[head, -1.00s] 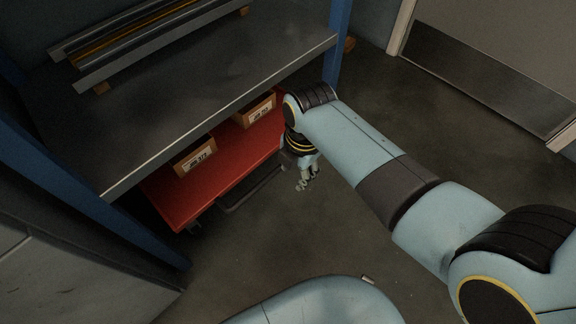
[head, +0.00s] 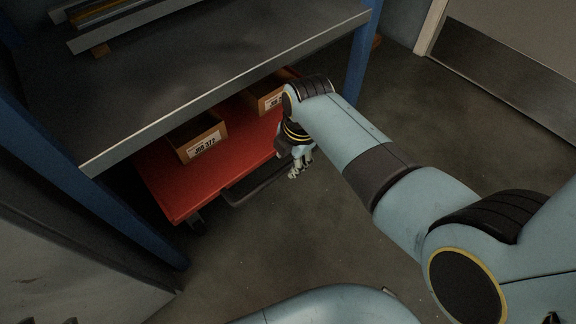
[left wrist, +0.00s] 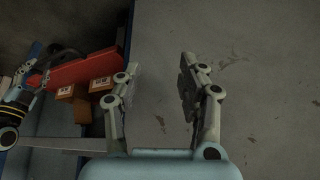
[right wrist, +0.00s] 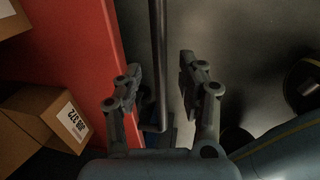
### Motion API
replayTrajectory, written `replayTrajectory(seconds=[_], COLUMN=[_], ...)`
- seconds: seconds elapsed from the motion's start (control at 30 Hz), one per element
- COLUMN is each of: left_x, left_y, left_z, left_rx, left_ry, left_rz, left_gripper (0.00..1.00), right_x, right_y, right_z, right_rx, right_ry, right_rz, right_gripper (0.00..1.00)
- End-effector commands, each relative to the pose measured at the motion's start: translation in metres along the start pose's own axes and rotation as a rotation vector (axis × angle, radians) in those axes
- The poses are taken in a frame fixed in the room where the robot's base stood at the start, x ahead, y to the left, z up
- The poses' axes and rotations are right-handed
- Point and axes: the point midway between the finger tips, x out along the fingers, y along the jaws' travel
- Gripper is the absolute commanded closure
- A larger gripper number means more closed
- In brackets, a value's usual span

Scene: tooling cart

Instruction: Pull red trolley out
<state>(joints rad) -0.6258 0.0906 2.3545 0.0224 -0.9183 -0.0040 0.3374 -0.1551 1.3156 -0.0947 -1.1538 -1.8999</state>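The red trolley (head: 185,182) stands on the floor under the grey shelf, its front part sticking out past the shelf edge. Its dark bar handle (head: 258,184) runs along the front side. My right gripper (head: 299,168) points down at the right end of the handle. In the right wrist view, the handle bar (right wrist: 159,60) runs between the open fingers (right wrist: 160,85), with gaps on both sides. My left gripper (left wrist: 158,85) is open and empty over bare floor; it is out of the head view. The trolley (left wrist: 85,68) also shows there.
Two cardboard boxes, one at the front (head: 200,140) and one farther back (head: 265,98), sit on the trolley. The shelf (head: 200,75) has blue posts (head: 362,60). A grey cabinet (head: 60,245) stands at left. The floor (head: 400,120) in front and right is clear.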

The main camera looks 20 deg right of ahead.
Motion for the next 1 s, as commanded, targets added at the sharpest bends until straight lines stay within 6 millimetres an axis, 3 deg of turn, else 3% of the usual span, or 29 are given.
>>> replayTrajectory(seconds=[0.1, 0.3, 0.73, 1.0], left_x=[0.015, 0.026, 0.028, 0.028], left_y=[0.000, 0.001, 0.001, 0.001], left_z=[0.006, 0.009, 0.008, 0.008], left_rx=[0.000, 0.003, 0.004, 0.004], left_ry=[0.065, 0.158, 0.201, 0.200], left_rz=[-0.004, -0.010, -0.011, -0.011], left_gripper=[0.60, 0.60, 0.60, 0.60], right_x=[0.013, 0.023, 0.025, 0.025], right_y=[-0.001, -0.001, 0.000, 0.000], right_z=[0.000, 0.000, 0.000, 0.000], right_rx=[0.000, 0.000, 0.000, 0.000], right_ry=[0.001, 0.001, 0.000, 0.000], right_rz=[-0.002, -0.002, 0.000, 0.000], right_gripper=[0.60, 0.60, 0.60, 0.93])
